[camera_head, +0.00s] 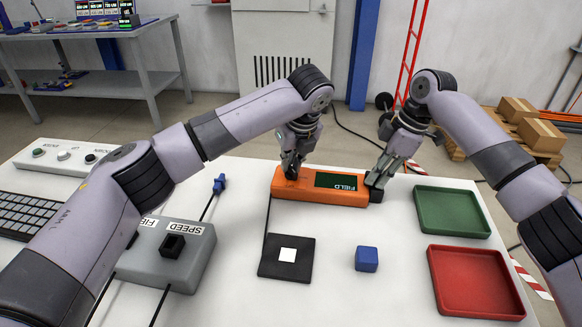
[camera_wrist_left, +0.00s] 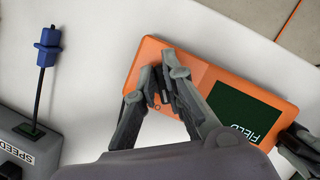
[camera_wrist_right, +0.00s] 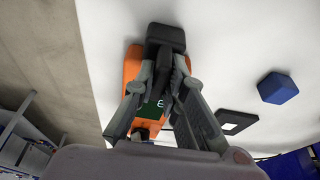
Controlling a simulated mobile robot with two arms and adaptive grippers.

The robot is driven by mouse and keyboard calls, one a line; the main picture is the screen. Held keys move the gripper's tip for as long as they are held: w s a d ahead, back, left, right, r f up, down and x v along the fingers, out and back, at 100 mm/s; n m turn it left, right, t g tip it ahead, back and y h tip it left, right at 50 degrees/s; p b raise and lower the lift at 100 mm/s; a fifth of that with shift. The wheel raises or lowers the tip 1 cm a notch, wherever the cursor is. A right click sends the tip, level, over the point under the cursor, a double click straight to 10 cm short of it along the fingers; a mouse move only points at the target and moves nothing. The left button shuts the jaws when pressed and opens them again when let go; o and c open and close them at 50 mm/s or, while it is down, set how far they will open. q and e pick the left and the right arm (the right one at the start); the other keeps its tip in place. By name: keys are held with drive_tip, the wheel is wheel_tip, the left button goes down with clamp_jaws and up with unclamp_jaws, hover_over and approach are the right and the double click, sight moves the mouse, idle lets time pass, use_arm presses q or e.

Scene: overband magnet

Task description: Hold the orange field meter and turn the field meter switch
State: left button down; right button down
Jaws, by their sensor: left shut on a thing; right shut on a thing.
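The orange field meter (camera_head: 322,194) lies on the white table, its dark green FIELD display facing up. It also shows in the left wrist view (camera_wrist_left: 145,60) and partly in the right wrist view (camera_wrist_right: 131,68). My left gripper (camera_head: 291,173) is over the meter's left part, its fingers (camera_wrist_left: 165,88) closed at the field meter switch, which they largely hide. My right gripper (camera_head: 376,186) is shut on the meter's right end; its fingers (camera_wrist_right: 165,62) cover that end in the right wrist view.
A black pad with a white square (camera_head: 286,257) and a blue cube (camera_head: 366,259) lie in front of the meter. Green (camera_head: 451,232) and red (camera_head: 480,308) trays stand at right. A grey SPEED box (camera_head: 190,262) and a blue plug (camera_head: 219,184) are at left.

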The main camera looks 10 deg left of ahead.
use_arm(q)
drive_tip(key=shift+n, duration=0.8)
drive_tip(key=c, duration=1.6)
unclamp_jaws()
drive_tip(key=shift+a, duration=0.1)
drive_tip(key=v, duration=1.2)
drive_tip(key=shift+d, duration=0.2)
drive_tip(key=shift+w+d+y, duration=0.1)
drive_tip(key=shift+y, duration=0.2)
drive_tip(key=shift+c, duration=0.6)
